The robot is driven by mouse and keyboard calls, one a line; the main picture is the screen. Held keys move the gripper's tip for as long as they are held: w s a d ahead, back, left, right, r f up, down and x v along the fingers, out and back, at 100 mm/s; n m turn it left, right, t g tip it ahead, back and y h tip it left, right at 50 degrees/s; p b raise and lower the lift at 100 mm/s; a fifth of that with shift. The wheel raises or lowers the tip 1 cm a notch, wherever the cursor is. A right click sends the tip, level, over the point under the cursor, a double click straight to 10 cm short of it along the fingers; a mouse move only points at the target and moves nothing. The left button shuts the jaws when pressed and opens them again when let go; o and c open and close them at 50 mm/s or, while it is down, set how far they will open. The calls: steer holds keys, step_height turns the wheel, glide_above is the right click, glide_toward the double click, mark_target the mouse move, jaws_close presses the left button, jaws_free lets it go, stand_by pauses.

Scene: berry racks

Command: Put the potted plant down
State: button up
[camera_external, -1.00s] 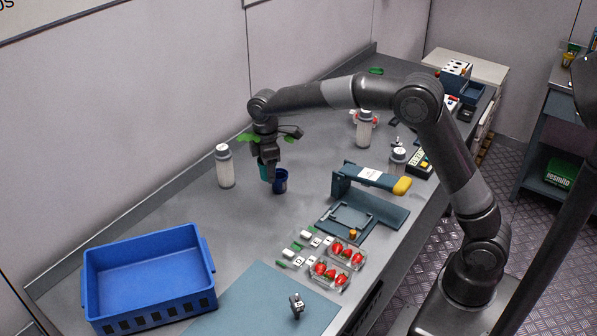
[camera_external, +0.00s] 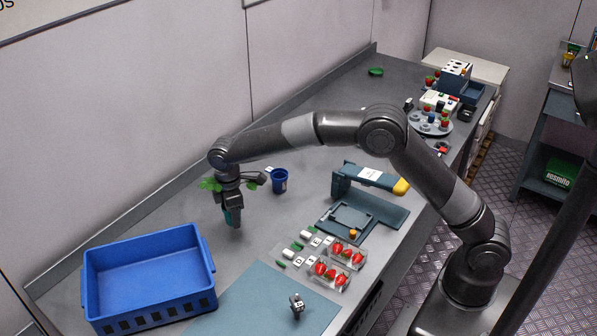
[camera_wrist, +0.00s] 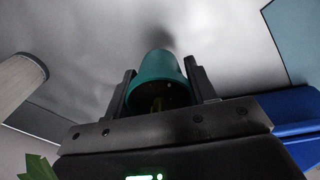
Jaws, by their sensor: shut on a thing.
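The potted plant has a teal pot (camera_wrist: 158,82) and green leaves (camera_external: 210,184). My gripper (camera_external: 233,222) points down over the grey bench, between the blue crate and the dark blue cup. In the wrist view my gripper (camera_wrist: 163,88) has one finger on each side of the pot and is shut on it. In the outside view the pot is mostly hidden by the fingers. The pot is close over the bench top; I cannot tell if it touches. More leaves (camera_wrist: 38,168) show at the lower left of the wrist view.
The blue crate (camera_external: 205,262) stands at the front left, a teal mat (camera_external: 262,300) beside it. The dark blue cup (camera_external: 279,182) stands right of my gripper. Punnets of strawberries (camera_external: 335,268) and a scale-like device (camera_external: 365,205) lie further right. Bare bench surrounds the pot.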

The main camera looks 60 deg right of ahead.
steer(key=shift+f, duration=1.55)
steer(key=o, duration=1)
steer(key=shift+f, duration=0.15)
step_height(320, 180, up, 12)
steer(key=shift+d+r, duration=0.1)
steer(key=shift+r, duration=0.15)
